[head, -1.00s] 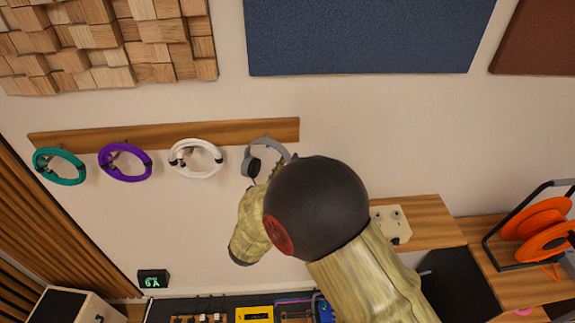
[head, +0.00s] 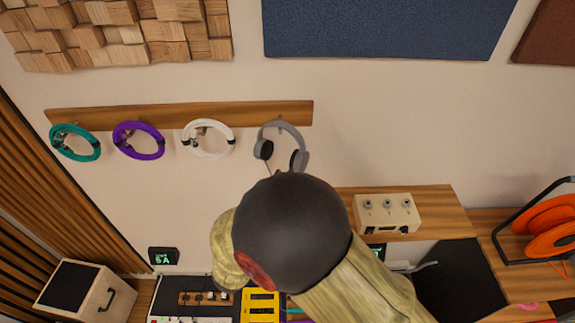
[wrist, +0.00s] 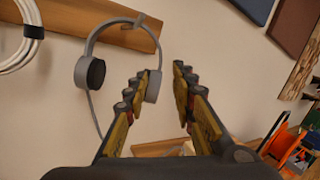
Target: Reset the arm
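My arm crosses the lower middle of the head view, its large dark joint in front of the wall and bench; my gripper is hidden behind it there. In the wrist view my gripper (wrist: 166,88) is open, its two fingers apart with only wall between them. Grey headphones (head: 281,146) hang from a peg on the wooden wall rail (head: 250,113). They also show in the wrist view (wrist: 96,43), behind and left of the fingers. The left finger overlaps the right ear cup in that view; I cannot tell whether they touch.
Teal (head: 75,143), purple (head: 139,140) and white (head: 208,139) cable coils hang left of the headphones. A beige box with knobs (head: 388,213) stands on a wooden shelf at right. An orange cable reel (head: 550,228) is at far right. A speaker (head: 75,290) stands lower left.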

